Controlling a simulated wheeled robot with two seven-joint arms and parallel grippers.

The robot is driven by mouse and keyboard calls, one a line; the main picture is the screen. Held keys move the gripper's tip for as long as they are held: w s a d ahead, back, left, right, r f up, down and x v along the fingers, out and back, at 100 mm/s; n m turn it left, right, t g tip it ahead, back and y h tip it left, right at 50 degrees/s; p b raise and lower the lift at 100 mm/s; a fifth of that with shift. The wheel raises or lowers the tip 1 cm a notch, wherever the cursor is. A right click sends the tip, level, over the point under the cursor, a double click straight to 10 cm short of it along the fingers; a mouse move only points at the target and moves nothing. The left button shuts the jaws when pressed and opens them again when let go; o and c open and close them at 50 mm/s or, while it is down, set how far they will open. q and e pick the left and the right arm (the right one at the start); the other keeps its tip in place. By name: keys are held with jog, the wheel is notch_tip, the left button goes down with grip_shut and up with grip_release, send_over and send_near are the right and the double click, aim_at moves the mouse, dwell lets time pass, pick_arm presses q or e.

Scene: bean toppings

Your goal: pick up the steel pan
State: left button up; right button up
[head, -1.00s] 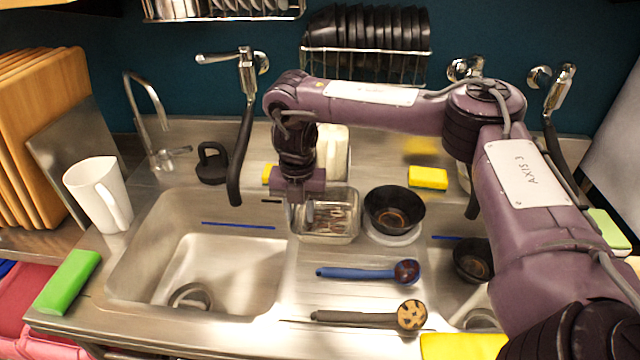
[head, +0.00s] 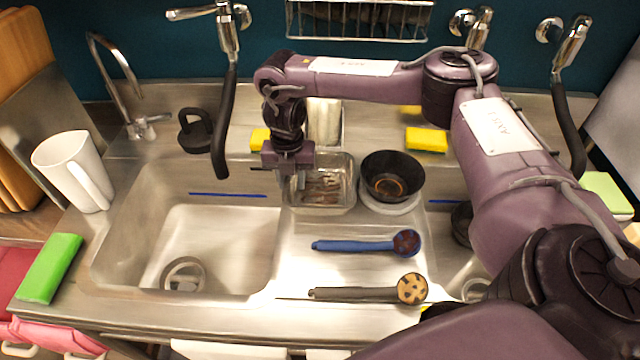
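The steel pan (head: 349,207) is a small rectangular metal pan with brown strips inside. It sits on the steel counter just behind the middle of the sink unit. My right gripper (head: 294,190) points down at the pan's left end, with its fingers over or beside the left rim. The fingers hide that rim, so I cannot tell if they touch or grip it, or how far apart they are. My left gripper is not in view.
A black bowl (head: 392,167) stands right beside the pan. A blue-handled ladle (head: 360,246) and a dark-handled ladle (head: 360,294) lie in front. The left sink basin (head: 225,245) is open. A black faucet hose (head: 226,125) hangs to the left of my gripper.

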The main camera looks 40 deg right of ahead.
jog(key=shift+f, duration=0.1)
grip_shut()
jog(key=shift+s, duration=0.1)
dwell(0.3)
